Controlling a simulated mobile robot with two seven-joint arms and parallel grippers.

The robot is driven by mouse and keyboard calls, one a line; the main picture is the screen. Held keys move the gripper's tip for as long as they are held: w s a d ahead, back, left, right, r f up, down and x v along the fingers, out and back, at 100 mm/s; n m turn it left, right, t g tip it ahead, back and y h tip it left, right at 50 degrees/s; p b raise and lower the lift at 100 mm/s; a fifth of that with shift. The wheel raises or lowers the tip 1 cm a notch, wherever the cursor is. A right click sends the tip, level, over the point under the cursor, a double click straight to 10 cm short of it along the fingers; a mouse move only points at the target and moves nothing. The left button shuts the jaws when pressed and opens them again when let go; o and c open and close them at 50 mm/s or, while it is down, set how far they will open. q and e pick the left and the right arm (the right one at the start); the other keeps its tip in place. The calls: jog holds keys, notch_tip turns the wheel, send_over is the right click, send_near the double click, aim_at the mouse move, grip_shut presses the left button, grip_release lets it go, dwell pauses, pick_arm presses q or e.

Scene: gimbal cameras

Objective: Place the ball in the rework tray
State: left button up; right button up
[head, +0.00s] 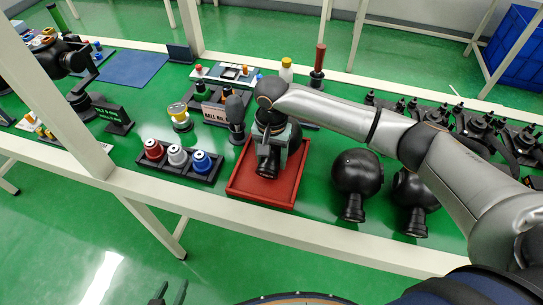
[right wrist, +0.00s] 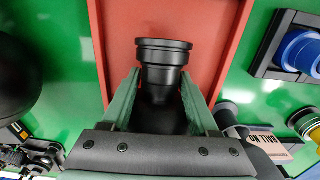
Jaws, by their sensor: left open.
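The ball is a black camera ball with a lens barrel (head: 268,166). It is over the red rework tray (head: 240,187), and I cannot tell whether it touches the tray floor. My right gripper (head: 274,137) is shut on it from above. In the right wrist view the black barrel (right wrist: 163,60) sticks out between the two grey-green fingers, with the red tray behind it. The arm and gripper hide part of the ball. My left gripper (head: 169,296) is open and empty at the bottom edge of the head view, away from the bench.
Two more black balls (head: 357,172) (head: 414,190) stand right of the tray, lens down. A black rack (head: 148,165) with red, white and blue cups is left of it. Several small parts stand behind. Black fixtures (head: 480,125) fill the right side. White posts cross the left.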

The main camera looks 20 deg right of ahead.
aim_at(272, 152)
jog(key=o, duration=0.4)
notch_tip(272, 152, up, 12)
jog(key=shift+r+p, duration=0.15)
jog(key=shift+p, duration=0.35)
dwell(0.5)
